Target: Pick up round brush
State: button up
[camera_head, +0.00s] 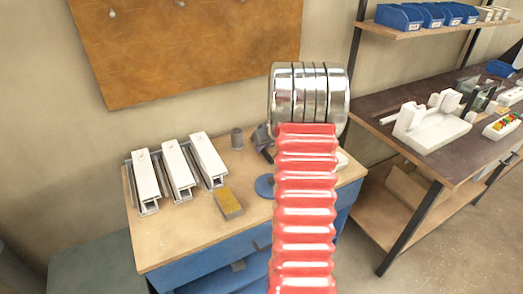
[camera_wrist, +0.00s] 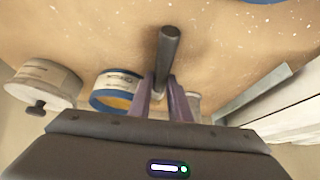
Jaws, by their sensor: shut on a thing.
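In the wrist view, my gripper (camera_wrist: 164,90) has its two purplish fingers closed around a dark grey round rod (camera_wrist: 168,52). The rod stands out between the fingertips, with its blunt end toward the top of the picture. It looks like the handle of the round brush; no bristles show, so I cannot tell more of it. The wooden bench top lies behind it, and I cannot tell whether the rod touches it. In the head view my red ribbed arm hides the fingers and the held thing.
A blue-rimmed tin (camera_wrist: 117,91) and a cream round container (camera_wrist: 43,84) are left of the fingers. On the bench (camera_head: 180,235) are white profiles (camera_head: 177,173) in clamps, a yellow-brown block (camera_head: 229,203) and a grey cup (camera_head: 237,139). A shelf unit (camera_head: 420,200) stands right.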

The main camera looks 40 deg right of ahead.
aim_at(264, 152)
grip_shut()
jog(key=shift+r, duration=0.1)
jog(key=shift+s+a+r, duration=0.2)
jog(key=shift+s+r, duration=0.15)
jog(key=shift+r, duration=0.05)
notch_tip(264, 152, up, 6)
jog(key=shift+r, duration=0.15)
jog(key=shift+s+a, duration=0.3)
jog(key=shift+s, duration=0.2)
jog(key=s+a, duration=0.3)
jog(key=s, duration=0.2)
jog(key=s+a, duration=0.2)
jog(key=s, duration=0.3)
jog(key=s+a, duration=0.3)
jog(key=s, duration=0.2)
jog(key=shift+s+a, duration=0.35)
jog(key=shift+s, duration=0.05)
jog(key=shift+s, duration=0.15)
